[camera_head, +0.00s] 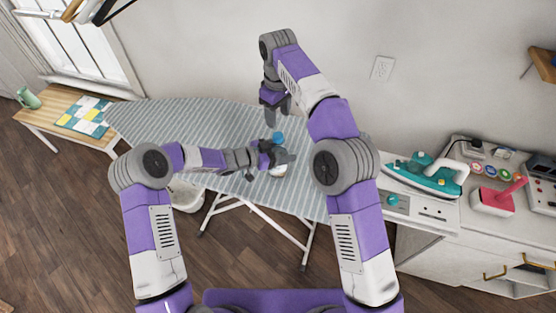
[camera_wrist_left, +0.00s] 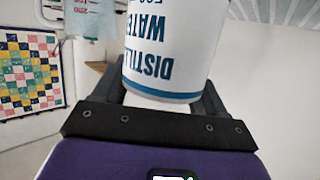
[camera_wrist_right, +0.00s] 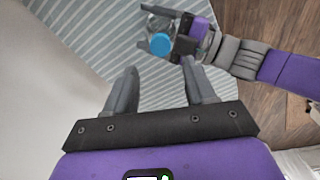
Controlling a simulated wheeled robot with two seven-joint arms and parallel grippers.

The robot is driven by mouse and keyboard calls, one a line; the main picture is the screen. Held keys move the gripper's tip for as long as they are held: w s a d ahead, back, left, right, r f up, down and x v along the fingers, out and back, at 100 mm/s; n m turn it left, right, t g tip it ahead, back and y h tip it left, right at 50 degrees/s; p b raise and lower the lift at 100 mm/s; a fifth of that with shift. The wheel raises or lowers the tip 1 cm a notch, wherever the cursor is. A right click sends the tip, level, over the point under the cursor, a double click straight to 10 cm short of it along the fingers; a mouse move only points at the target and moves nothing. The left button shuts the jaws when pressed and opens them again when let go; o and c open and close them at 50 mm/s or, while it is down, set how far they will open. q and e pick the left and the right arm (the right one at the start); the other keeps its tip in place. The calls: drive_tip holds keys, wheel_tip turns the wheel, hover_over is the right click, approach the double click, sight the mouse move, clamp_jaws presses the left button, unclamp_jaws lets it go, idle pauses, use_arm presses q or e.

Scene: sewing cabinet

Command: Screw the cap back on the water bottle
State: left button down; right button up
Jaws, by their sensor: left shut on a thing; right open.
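The water bottle shows in the left wrist view (camera_wrist_left: 172,50), with a white label and blue lettering, upside down in that picture. My left gripper (camera_head: 283,160) is shut on the bottle's body, above the ironing board. The blue cap (camera_head: 278,137) is at the bottle's top end; it also shows in the right wrist view (camera_wrist_right: 159,44) as a round blue disc over the clear bottle. I cannot tell whether it is screwed tight. My right gripper (camera_wrist_right: 158,90) is open and empty, above and apart from the cap; it also shows in the head view (camera_head: 280,106).
The striped ironing board (camera_head: 170,121) has free room left of the bottle. A wooden side table (camera_head: 45,113) with a green mug (camera_head: 28,97) is at far left.

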sight(278, 135)
idle(0.3)
drive_tip(key=shift+f, duration=4)
clamp_jaws()
drive_tip(key=shift+o, duration=0.7)
unclamp_jaws()
drive_tip(key=shift+r, duration=0.15)
wheel_tip(278, 135, up, 7)
drive_tip(key=shift+r, duration=0.15)
